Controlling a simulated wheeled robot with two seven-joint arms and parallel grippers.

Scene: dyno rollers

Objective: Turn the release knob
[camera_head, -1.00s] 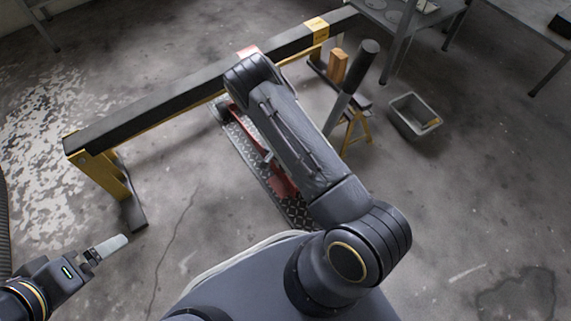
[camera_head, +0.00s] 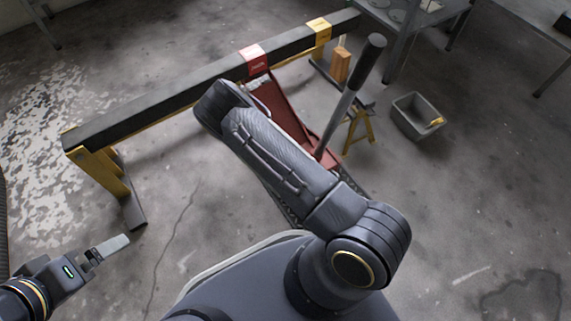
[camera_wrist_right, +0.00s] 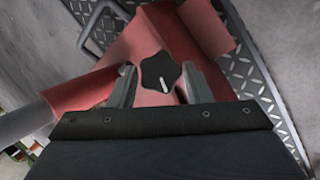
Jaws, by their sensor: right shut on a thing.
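The release knob (camera_wrist_right: 159,72) is a black, lobed knob with a white mark, on the red body of a floor jack. It shows in the right wrist view. My right gripper (camera_wrist_right: 160,80) has a finger on each side of the knob and is shut on it. In the head view the red jack (camera_head: 290,108) is partly covered by my right arm, and the knob and right gripper are hidden there. My left gripper (camera_head: 108,246) is at the lower left, over bare floor and far from the jack; its finger gap does not show clearly.
The jack's long handle (camera_head: 350,95) leans up to the right. A black beam (camera_head: 170,105) on yellow legs crosses behind the jack. A treaded plate (camera_wrist_right: 245,70) lies under it. A grey bin (camera_head: 412,120) and tables stand right.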

